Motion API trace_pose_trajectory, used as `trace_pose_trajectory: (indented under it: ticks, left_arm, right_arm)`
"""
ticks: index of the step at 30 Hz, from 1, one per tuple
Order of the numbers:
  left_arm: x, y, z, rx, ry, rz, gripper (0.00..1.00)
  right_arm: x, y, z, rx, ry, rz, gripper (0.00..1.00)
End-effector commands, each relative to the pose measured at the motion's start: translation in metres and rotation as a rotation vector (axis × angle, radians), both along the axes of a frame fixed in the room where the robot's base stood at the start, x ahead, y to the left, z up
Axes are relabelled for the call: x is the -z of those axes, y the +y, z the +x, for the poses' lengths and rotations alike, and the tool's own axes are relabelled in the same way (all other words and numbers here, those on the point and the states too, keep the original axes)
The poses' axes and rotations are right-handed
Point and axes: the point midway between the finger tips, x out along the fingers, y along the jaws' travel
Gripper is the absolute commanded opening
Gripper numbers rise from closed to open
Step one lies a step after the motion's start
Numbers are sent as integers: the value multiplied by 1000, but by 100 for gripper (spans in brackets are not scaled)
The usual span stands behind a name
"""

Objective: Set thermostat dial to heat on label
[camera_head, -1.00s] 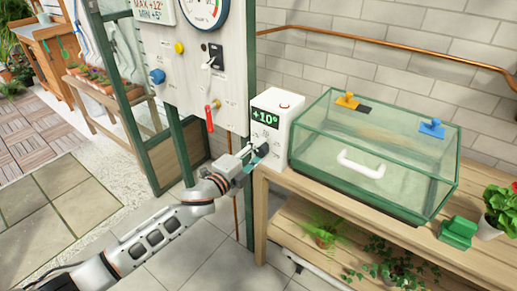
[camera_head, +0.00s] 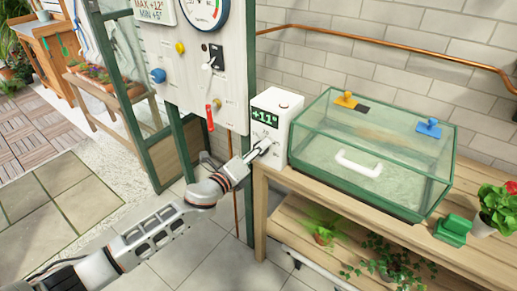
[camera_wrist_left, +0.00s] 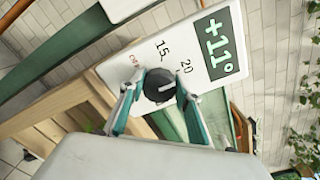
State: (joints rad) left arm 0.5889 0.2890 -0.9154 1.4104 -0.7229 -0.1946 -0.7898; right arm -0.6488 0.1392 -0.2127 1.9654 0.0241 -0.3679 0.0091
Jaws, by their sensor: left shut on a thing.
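The thermostat is a white box (camera_head: 268,128) at the left end of the wooden bench, with a green display (camera_head: 265,117) reading +11°. Its black dial (camera_wrist_left: 159,86) shows in the left wrist view, with a short white mark on its face. The printed numbers 15 and 20 stand beside the dial, and a small red label (camera_wrist_left: 136,61) near the left finger is too partly hidden to read. My left gripper (camera_head: 266,147) is at the box front; in the wrist view its teal fingers (camera_wrist_left: 155,92) are shut on the dial from both sides. My right gripper is not in view.
A glass case with a green frame (camera_head: 372,150) stands on the bench right of the thermostat. A panel with a gauge (camera_head: 207,10), knobs and a red lever (camera_head: 209,117) rises at its left. A potted red-flowered plant (camera_head: 497,207) is at the far right.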

Motion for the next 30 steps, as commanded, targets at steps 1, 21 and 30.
trace_pose_trajectory:
  ticks: [1, 21, 30]
  left_arm:
    - [1, 0, -1, 1, -4, 8, 11]
    - [1, -1, -1, 1, -14, 23, 50]
    - [0, 1, -1, 1, -16, 22, 50]
  right_arm:
    - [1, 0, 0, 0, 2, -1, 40]
    - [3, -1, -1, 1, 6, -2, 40]
    - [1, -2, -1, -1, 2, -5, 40]
